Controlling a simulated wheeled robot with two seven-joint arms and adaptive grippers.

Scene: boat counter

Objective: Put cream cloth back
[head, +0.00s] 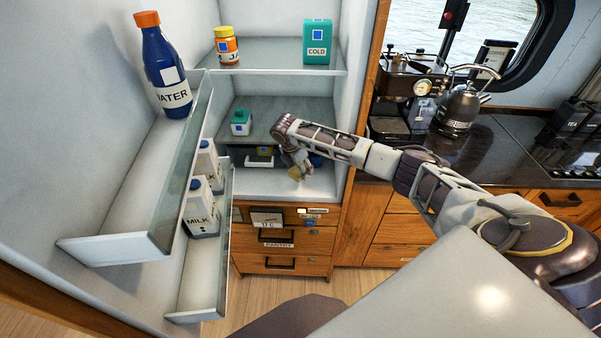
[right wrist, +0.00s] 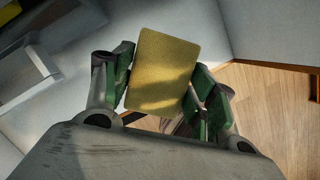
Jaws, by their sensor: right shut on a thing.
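The cream cloth (right wrist: 162,70) shows in the right wrist view as a flat yellow-tan rectangle with rounded corners, tilted between the green-padded fingers. My right gripper (right wrist: 163,92) is shut on it. In the head view my right gripper (head: 296,163) reaches into the lowest compartment of the open cabinet, and the cloth (head: 296,174) is a small yellowish patch under its fingertips. It appears held above the white cabinet floor (head: 265,188); whether it touches is unclear. My left gripper is not in view.
Door shelves on the left hold a water bottle (head: 166,68) and milk cartons (head: 204,205). A jar (head: 226,46) and a COLD box (head: 317,42) stand on the upper shelf, a teal item (head: 241,122) below. Wooden drawers (head: 285,240) are underneath. A kettle (head: 458,112) stands on the right counter.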

